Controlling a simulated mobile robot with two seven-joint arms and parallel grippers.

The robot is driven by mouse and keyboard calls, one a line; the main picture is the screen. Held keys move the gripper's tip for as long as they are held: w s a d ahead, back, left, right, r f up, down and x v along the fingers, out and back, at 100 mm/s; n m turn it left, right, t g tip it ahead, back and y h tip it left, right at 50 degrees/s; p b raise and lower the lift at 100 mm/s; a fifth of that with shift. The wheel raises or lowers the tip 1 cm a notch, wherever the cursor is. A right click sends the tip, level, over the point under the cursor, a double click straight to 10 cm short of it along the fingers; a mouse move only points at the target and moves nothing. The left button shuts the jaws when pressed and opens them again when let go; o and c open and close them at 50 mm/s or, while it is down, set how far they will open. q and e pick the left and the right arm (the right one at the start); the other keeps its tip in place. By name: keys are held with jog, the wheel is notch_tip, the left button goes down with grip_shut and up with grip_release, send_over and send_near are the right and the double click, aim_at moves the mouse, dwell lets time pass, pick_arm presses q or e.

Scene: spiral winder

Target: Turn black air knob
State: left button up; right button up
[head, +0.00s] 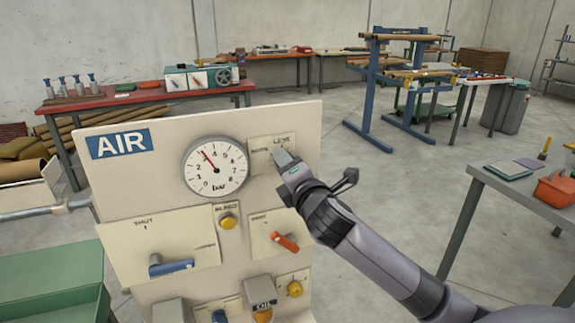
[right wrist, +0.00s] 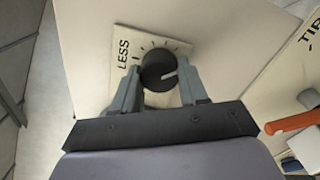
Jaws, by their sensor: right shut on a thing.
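In the head view my right gripper (head: 288,165) reaches the plate (head: 262,144) at the upper right of the AIR panel (head: 285,115) and hides the knob there. A round white gauge (head: 216,168) in bar sits left of it, its red needle pointing up and left. My left gripper is not in view.
Below on the panel are a blue lever (head: 170,266), an orange lever (head: 286,242), a yellow button (head: 228,222) and a yellow knob (head: 295,289). A grey table (head: 505,192) with an orange bin (head: 556,190) stands at the right. Open floor lies behind the panel.

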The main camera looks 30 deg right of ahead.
jog(key=m, duration=1.3)
jog(key=shift+r, duration=0.1)
dwell(0.3)
jog(key=o, duration=1.1)
jog(key=shift+c, duration=0.2)
jog(key=b+v, duration=0.1)
jog(key=v, duration=0.6)
